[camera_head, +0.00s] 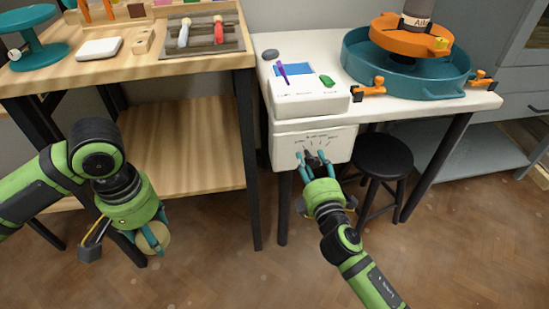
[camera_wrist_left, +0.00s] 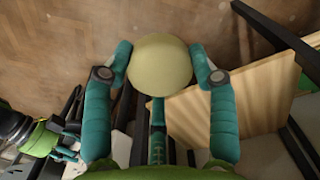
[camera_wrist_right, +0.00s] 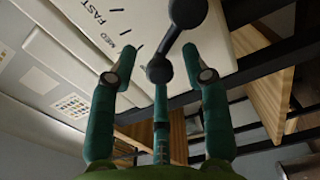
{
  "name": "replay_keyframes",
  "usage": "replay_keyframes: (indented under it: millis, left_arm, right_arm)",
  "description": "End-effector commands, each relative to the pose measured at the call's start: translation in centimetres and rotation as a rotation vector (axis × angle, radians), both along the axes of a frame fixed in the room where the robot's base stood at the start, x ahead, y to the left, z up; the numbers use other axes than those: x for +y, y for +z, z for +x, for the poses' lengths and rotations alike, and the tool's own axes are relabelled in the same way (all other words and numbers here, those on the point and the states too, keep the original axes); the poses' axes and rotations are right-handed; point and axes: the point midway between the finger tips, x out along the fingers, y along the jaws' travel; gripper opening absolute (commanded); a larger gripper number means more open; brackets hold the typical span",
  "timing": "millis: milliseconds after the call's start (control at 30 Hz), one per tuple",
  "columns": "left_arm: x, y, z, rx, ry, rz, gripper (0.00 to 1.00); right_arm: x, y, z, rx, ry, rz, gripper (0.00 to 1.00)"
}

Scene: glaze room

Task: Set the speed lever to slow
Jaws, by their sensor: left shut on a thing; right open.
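The speed lever (camera_wrist_right: 172,45), dark with a round knob, sits on the white control box (camera_head: 290,145) under the wheel table. In the right wrist view it points down and left from its hub, beyond the tick marks near FAST and MED; no SLOW label is readable there. My right gripper (camera_head: 314,157) is open, its fingertips on either side of the knob with visible gaps in the right wrist view (camera_wrist_right: 158,76). My left gripper (camera_wrist_left: 160,62) is shut on a pale yellow round thing (camera_wrist_left: 160,66), held low in front of the wooden table.
The white table carries a teal basin (camera_head: 405,75) with an orange wheel, a blue pad and small items. A black stool (camera_head: 383,157) stands close right of my right gripper. The wooden table (camera_head: 100,75) at left holds a tool tray (camera_head: 175,48).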

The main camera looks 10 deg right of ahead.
Motion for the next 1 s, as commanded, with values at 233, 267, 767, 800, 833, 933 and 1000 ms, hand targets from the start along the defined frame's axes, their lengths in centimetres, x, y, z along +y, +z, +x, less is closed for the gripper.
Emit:
replay_keyframes:
  millis: [233, 267, 767, 800, 833, 933, 1000]
  left_arm:
    - [0.0, -0.1, 0.0, 0.0, 0.0, 0.0, 0.32]
    - [0.0, -0.1, 0.0, 0.0, 0.0, 0.0, 0.32]
    - [0.0, -0.1, 0.0, 0.0, 0.0, 0.0, 0.32]
    - [0.0, 0.0, 0.0, 0.0, 0.0, 0.0, 0.32]
    - [0.0, 0.2, 0.0, 0.0, 0.0, 0.0, 0.32]
    - [0.0, 0.8, 0.0, 0.0, 0.0, 0.0, 0.32]
    - [0.0, 1.2, 0.0, 0.0, 0.0, 0.0, 0.32]
  right_arm:
    - [0.1, 0.0, 1.3, 0.001, 0.0, 0.001, 0.48]
    - [0.1, 0.0, 1.4, 0.001, 0.0, 0.001, 0.48]
    - [0.0, 0.2, 1.4, -0.003, 0.0, 0.005, 0.0]
    - [-0.1, 0.3, 1.4, -0.002, 0.0, 0.023, 0.0]
    - [-0.2, 0.5, 1.4, -0.002, -0.001, 0.048, 0.0]
    - [-0.8, 0.9, 1.4, 0.002, -0.002, 0.18, 0.0]
    - [-1.3, 1.1, 1.4, 0.004, -0.002, 0.269, 0.0]
